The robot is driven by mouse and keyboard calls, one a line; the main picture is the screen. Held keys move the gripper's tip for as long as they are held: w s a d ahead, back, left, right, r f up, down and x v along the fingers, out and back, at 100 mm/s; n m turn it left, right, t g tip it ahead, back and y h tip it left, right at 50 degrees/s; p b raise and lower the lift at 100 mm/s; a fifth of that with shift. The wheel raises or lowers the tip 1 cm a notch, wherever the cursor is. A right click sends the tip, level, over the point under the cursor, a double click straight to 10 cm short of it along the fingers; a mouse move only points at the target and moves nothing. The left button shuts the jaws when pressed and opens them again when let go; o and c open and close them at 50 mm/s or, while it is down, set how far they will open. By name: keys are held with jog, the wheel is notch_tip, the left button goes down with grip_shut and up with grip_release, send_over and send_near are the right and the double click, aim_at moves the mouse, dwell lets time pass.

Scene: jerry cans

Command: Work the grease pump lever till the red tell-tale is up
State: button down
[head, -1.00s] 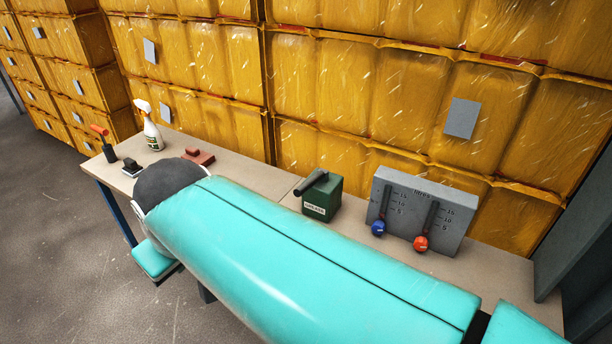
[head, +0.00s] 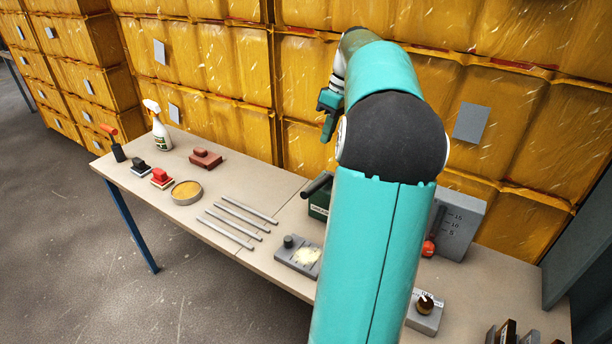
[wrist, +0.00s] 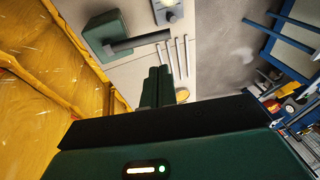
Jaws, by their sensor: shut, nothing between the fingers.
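The grease pump is a dark green box (head: 317,207) with a pale label, partly hidden behind my arm in the head view. Its dark lever (head: 318,184) slants up to the right from the box's left side. In the wrist view the green box (wrist: 98,30) is at the upper left, with the lever (wrist: 140,42) sticking out to the right. My gripper (head: 328,136) is shut and empty, raised above the pump and apart from the lever. Its fingers (wrist: 157,75) point toward the bench in the wrist view. I see no red tell-tale in either view.
Stacked yellow cans (head: 200,55) stand close behind the bench.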

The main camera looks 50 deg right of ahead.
aim_at(310, 188)
jog(key=shift+s+d, duration=0.2)
jog(key=shift+d, duration=0.1)
jog(key=shift+f, duration=0.15)
jog(key=x, duration=1.4)
jog(key=shift+a, duration=0.1)
